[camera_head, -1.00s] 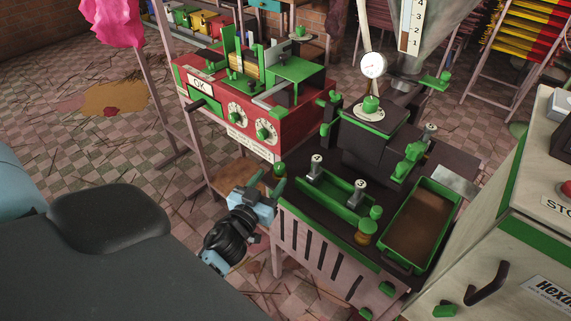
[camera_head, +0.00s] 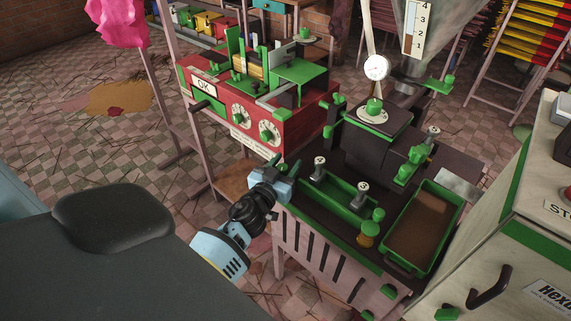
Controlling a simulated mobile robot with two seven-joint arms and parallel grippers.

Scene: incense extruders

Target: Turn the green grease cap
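My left gripper (camera_head: 284,164) reaches up from the lower left to the near left corner of the dark extruder bench. Its two fingers show a little apart, and the small green-capped cup at that corner is mostly hidden behind them. I cannot tell whether they touch it or grip it. Another green cap (camera_head: 370,228) sits on an amber cup at the bench's front edge, between the green trough and the green tray, clear of the gripper. My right gripper is not in view.
The green trough (camera_head: 338,190) with two numbered grey knobs lies right of the gripper. A green-rimmed tray (camera_head: 453,196) of brown material is farther right. A red dial box (camera_head: 292,128) stands behind. A cream cabinet (camera_head: 478,250) closes the right side.

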